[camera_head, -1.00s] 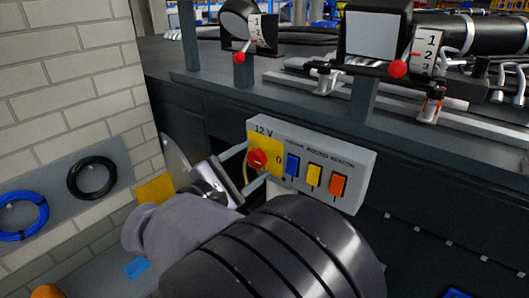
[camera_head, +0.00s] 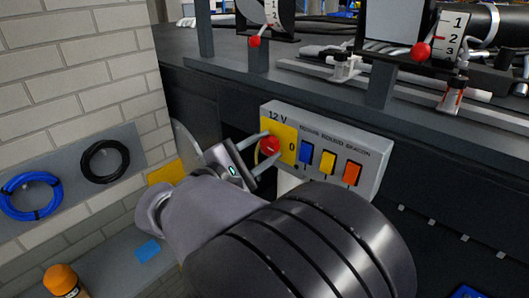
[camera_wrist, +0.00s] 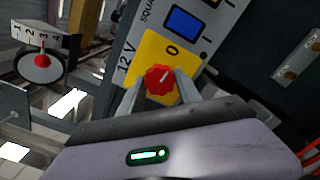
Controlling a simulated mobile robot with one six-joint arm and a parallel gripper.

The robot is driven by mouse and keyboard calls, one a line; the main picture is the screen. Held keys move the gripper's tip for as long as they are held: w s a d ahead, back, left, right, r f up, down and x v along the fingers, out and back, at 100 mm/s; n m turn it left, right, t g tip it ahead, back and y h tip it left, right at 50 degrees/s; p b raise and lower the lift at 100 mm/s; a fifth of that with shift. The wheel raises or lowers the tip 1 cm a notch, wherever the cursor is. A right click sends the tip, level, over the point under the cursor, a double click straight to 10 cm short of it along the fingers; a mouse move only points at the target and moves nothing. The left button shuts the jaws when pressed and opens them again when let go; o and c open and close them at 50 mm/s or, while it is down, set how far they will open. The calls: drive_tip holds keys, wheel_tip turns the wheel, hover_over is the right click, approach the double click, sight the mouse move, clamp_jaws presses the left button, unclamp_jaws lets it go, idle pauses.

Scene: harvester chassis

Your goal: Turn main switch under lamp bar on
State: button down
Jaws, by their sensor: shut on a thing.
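The main switch is a red knob (camera_head: 269,145) on a yellow plate marked "12 V" and "0", at the left end of a grey switch box (camera_head: 375,148). The red knob also shows in the wrist view (camera_wrist: 159,76), with a pale mark on its face that appears to point toward the "0" side. My gripper (camera_head: 271,148) reaches in from the lower left, one finger on each side of the knob. In the wrist view my gripper (camera_wrist: 159,85) is shut on the knob. The fingers partly cover its sides. No lamp bar is clearly in view.
Blue (camera_head: 305,153), yellow (camera_head: 327,163) and orange (camera_head: 352,173) rocker switches sit right of the knob. Levers with red balls (camera_head: 421,52) stand above on the chassis deck. A brick wall (camera_head: 80,90) with blue and black hose coils is at left.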

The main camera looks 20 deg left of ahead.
drive_tip(key=m+b, duration=0.1)
drive_tip(key=b, duration=0.1)
drive_tip(key=m+b, duration=0.2)
drive_tip(key=b, duration=0.1)
drive_tip(key=shift+f, duration=0.35)
drive_tip(key=m+b, duration=0.5)
drive_tip(key=b, duration=0.2)
drive_tip(key=shift+m+b, duration=0.4)
drive_tip(key=m+b, duration=0.4)
drive_tip(key=b, duration=0.1)
drive_tip(key=shift+r, duration=0.15)
drive_tip(key=m+b, duration=0.3)
drive_tip(key=m, duration=0.1)
drive_tip(key=shift+r+b, duration=0.25)
drive_tip(key=shift+b, duration=0.15)
drive_tip(key=shift+m, duration=0.3)
drive_tip(key=c, duration=0.8)
unclamp_jaws()
drive_tip(key=shift+c, duration=0.2)
